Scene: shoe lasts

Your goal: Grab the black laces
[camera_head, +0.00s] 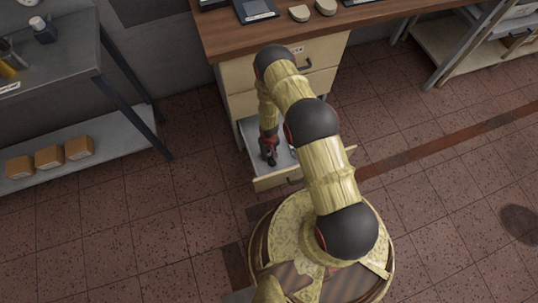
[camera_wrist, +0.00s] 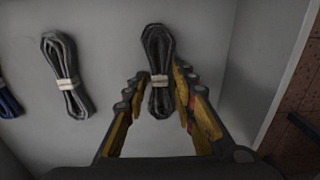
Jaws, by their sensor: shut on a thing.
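The black laces (camera_wrist: 157,48) are a folded bundle with a pale band round the middle, in the upper middle of the wrist view. My gripper (camera_wrist: 160,84) has one finger on each side of the bundle near its band and is shut on it. The far loop sticks out beyond the fingertips, and the near loop shows between the fingers. In the head view my gripper (camera_head: 269,158) reaches down into the open drawer (camera_head: 284,178). The laces cannot be made out there.
A grey lace bundle (camera_wrist: 66,74) with a pale band lies left of the black one on the drawer floor. A blue bundle (camera_wrist: 8,101) is cut off at the left edge. The drawer's side wall (camera_wrist: 262,55) rises to the right. A wooden worktop (camera_head: 225,36) overhangs the drawers.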

